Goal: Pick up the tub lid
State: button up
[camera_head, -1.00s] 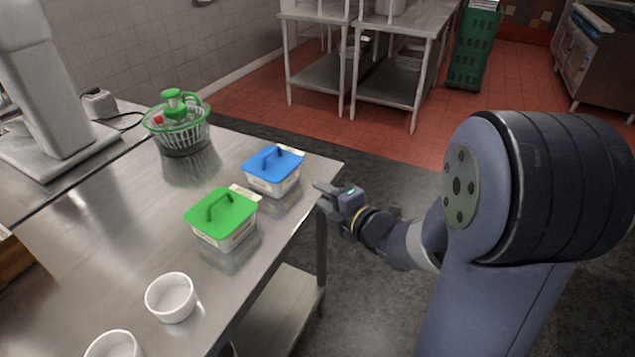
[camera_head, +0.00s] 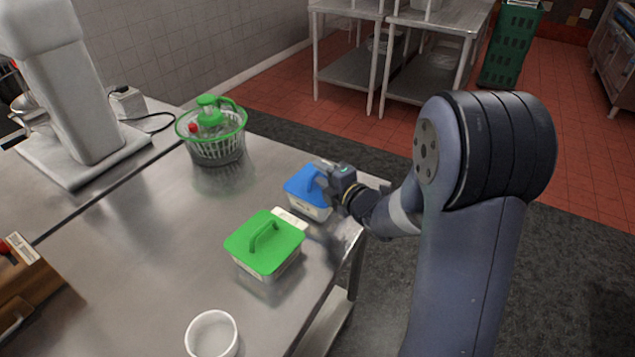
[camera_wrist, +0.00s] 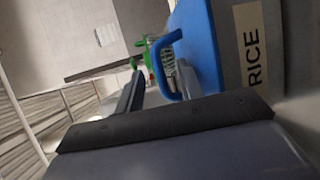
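A blue tub lid (camera_head: 299,187) sits on a clear tub (camera_head: 310,211) near the table's far right edge. In the wrist view the blue lid (camera_wrist: 203,40) has a loop handle (camera_wrist: 160,48), and its tub carries a RICE label (camera_wrist: 250,45). My gripper (camera_head: 324,174) is at the blue lid from the right and hides part of it. In the wrist view my gripper's fingers (camera_wrist: 160,72) are apart, with the handle seen between them; I cannot tell whether they touch it. A green lid (camera_head: 262,238) sits on a second tub just in front.
A green salad spinner (camera_head: 214,138) stands behind and to the left. A white bowl (camera_head: 211,334) is at the front. A grey mixer (camera_head: 75,95) and a wooden box (camera_head: 30,285) stand at the left. The metal table (camera_head: 150,235) is clear in the middle.

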grip_shut()
dwell(0.4)
